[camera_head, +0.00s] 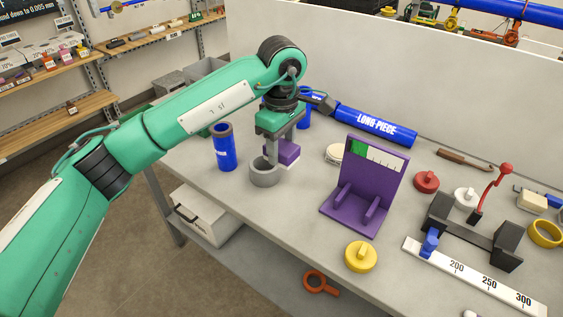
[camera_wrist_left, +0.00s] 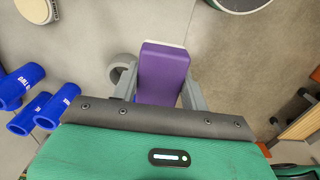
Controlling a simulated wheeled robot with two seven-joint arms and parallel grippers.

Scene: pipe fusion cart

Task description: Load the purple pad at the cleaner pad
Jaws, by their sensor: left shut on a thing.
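My left gripper (camera_head: 282,146) points down over the left part of the grey table. It is shut on the purple pad (camera_head: 289,154), a small block with a white edge along its bottom. In the left wrist view the purple pad (camera_wrist_left: 163,68) sits between the two grey fingers of the left gripper (camera_wrist_left: 160,88), its white edge at the far end. A grey ring-shaped cup (camera_head: 264,174) stands just in front of the gripper. I cannot tell which thing is the cleaner pad; a round cream disc (camera_head: 334,153) lies right of the held pad. My right gripper is not in view.
A blue upright tube (camera_head: 223,150) stands left of the gripper, and the long blue piece (camera_head: 373,126) lies behind. A purple stand (camera_head: 371,182) is to the right. A yellow knob (camera_head: 361,257) and a white ruler (camera_head: 473,278) are nearer the front. The table's left-front strip is bare.

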